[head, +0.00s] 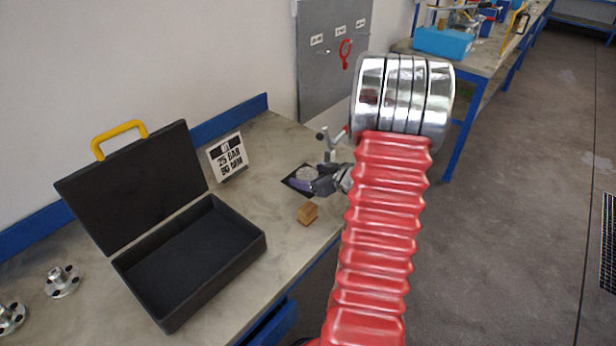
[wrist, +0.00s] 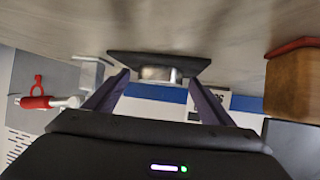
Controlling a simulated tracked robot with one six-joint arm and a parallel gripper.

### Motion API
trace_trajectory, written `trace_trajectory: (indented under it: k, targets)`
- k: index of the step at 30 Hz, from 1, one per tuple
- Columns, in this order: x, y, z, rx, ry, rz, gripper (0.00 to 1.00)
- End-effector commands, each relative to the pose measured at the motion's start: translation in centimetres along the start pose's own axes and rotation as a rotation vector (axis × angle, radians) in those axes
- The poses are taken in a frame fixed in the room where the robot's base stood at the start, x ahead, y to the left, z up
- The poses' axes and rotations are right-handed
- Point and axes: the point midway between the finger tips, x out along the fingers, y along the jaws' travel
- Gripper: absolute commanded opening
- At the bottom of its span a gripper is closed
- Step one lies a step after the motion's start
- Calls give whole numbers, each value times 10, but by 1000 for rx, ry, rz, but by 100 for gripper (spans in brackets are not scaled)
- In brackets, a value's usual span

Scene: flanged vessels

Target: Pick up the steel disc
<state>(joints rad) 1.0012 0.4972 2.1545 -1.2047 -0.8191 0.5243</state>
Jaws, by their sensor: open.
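The steel disc (head: 304,173) lies on a dark square mat (head: 290,183) on the bench, partly hidden by my gripper in the head view. In the wrist view, which looks upside down, the disc (wrist: 158,74) shows as a short bright cylinder against the dark mat (wrist: 190,62). My gripper (head: 318,184) is low at the mat's near right side. In the wrist view my gripper (wrist: 156,79) is open, with one purple-grey finger on each side of the disc. I cannot tell whether either finger touches it.
A wooden block (head: 308,213) stands close in front of my gripper. A red-handled fitting (head: 332,141) stands just behind it. An open black case (head: 262,246) and a sign reading 25 BAR (head: 229,158) are to the left. Flanged parts (head: 62,281) sit far left.

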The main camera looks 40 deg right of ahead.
Motion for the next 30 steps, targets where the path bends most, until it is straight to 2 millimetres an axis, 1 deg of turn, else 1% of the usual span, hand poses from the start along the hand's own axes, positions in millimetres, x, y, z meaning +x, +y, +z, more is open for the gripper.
trace_trajectory:
  k: [8,30]
  targets:
    - [0,0,0,0,0,0,76]
    - [0,0,0,0,0,1,24]
